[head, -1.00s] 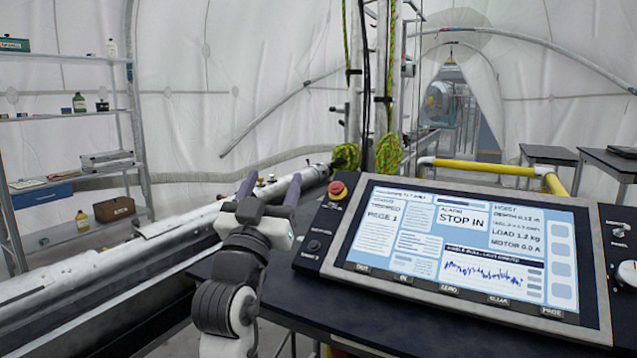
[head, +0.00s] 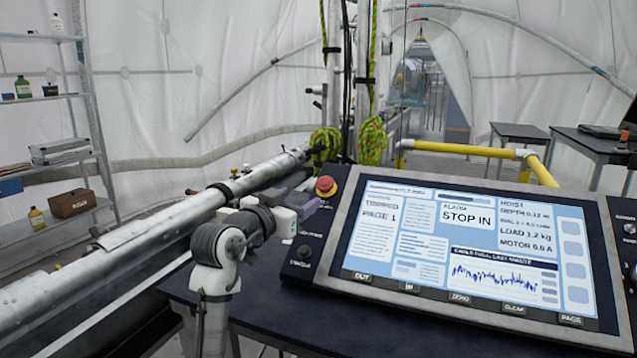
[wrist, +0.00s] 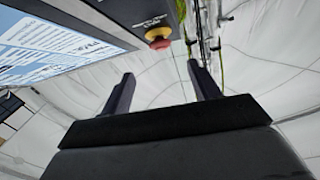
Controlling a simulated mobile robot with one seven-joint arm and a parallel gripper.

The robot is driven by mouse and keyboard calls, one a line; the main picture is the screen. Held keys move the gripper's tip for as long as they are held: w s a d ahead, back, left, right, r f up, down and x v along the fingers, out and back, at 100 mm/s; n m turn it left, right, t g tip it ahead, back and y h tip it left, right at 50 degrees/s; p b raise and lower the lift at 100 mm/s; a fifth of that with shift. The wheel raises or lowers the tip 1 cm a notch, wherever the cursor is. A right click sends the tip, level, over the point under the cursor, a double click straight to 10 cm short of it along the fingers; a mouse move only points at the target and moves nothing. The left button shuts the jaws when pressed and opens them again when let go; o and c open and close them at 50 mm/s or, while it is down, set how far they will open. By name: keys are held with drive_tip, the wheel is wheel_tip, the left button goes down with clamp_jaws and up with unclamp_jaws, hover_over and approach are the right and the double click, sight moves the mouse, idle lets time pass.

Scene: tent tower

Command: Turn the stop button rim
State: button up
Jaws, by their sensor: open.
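The stop button (head: 326,186) is a red mushroom cap at the upper left corner of the console, left of its screen. In the wrist view the stop button (wrist: 158,38) shows red and yellow at the top, beyond the fingertips and roughly between them. My gripper (head: 304,193) is just left of the button with its fingers pointing toward it. In the wrist view my gripper (wrist: 161,72) is open, with nothing between the fingers. The fingers look apart from the button. The exact distance is hard to tell.
The console screen (head: 465,235) reads "STOP IN". A black knob (head: 304,252) sits on the panel below the button. A long metal tube (head: 150,222) runs at the left. Green-yellow rope (head: 372,140) hangs behind the console. Shelves (head: 88,110) stand far left.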

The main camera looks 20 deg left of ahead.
sight(322, 185)
drive_tip(key=w, duration=0.3)
drive_tip(key=w+d+p, duration=0.1)
drive_tip(key=w, duration=0.2)
drive_tip(key=w+p, duration=0.1)
drive_tip(key=w, duration=0.3)
drive_tip(key=shift+w+d, duration=0.1)
drive_tip(key=shift+d, duration=0.2)
drive_tip(key=c, duration=1)
